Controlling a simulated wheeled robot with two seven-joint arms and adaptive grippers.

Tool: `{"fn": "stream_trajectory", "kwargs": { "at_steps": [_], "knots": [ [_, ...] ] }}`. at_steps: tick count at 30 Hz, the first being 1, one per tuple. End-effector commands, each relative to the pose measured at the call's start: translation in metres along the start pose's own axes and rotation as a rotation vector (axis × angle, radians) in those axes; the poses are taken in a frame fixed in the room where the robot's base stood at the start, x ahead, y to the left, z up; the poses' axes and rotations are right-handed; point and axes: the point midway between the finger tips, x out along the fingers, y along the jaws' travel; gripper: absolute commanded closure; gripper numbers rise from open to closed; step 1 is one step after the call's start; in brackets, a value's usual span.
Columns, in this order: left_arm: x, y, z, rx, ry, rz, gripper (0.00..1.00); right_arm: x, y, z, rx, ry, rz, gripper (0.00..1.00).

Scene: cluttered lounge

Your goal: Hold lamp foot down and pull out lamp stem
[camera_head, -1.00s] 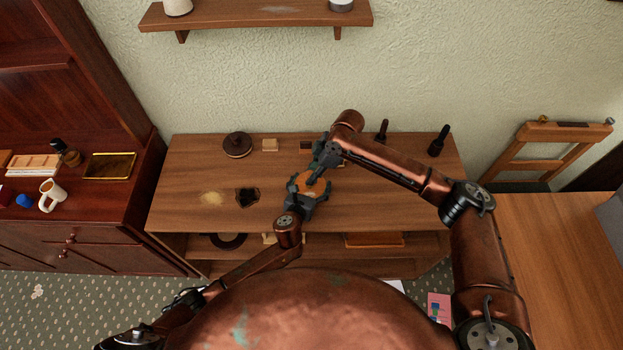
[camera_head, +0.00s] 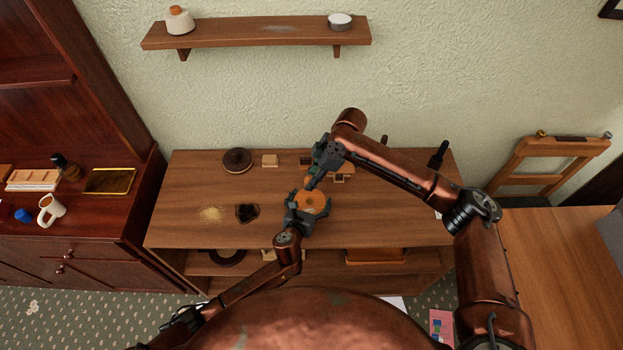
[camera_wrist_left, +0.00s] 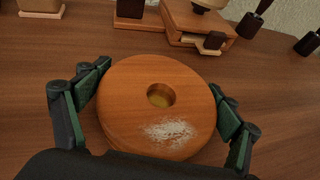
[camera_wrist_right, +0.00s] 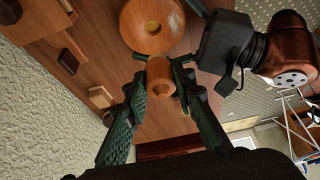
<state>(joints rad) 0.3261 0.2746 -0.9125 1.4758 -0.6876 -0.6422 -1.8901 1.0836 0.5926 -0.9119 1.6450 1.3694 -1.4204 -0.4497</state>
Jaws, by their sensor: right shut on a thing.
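The lamp foot (camera_head: 315,203) is a round, light-brown wooden disc on the table. In the left wrist view it (camera_wrist_left: 125,85) shows an empty round hole in its middle and a white powdery patch near its front. My left gripper (camera_head: 308,205) is spread around the foot, one finger on each side; I cannot tell whether both fingers touch it. The lamp stem (camera_wrist_right: 160,78) is a short, thick wooden piece. My right gripper (camera_wrist_right: 160,72) is shut on it and holds it apart from the foot, clear of the hole. My right wrist hides part of the table behind.
A dark round lidded thing (camera_head: 237,160), a small light block (camera_head: 270,160), a tan powder patch (camera_head: 211,214) and a dark spill (camera_head: 247,212) lie to the left. A dark-handled tool (camera_head: 438,155) stands at the back right. The table's right part is clear.

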Motion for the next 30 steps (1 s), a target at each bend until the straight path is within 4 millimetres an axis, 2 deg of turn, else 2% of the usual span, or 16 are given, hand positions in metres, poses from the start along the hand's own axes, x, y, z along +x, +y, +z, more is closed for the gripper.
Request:
{"fn": "stream_trajectory", "kwargs": {
  "at_steps": [5,17,20,30],
  "knots": [
    [0.000,0.000,0.000,0.000,-0.001,0.000,0.01,0.000,0.000,0.000,0.000,0.000,0.001,0.93],
    [-0.006,0.000,0.001,0.001,-0.002,-0.001,0.00,0.000,0.000,0.000,0.000,0.000,0.001,0.93],
    [-0.019,-0.001,0.000,0.000,-0.001,-0.002,0.00,0.000,0.000,0.000,0.000,0.000,0.001,0.93],
    [-0.088,0.000,0.000,0.001,0.000,-0.002,0.00,0.000,0.000,0.000,0.000,0.000,0.001,0.93]
  ]
}}
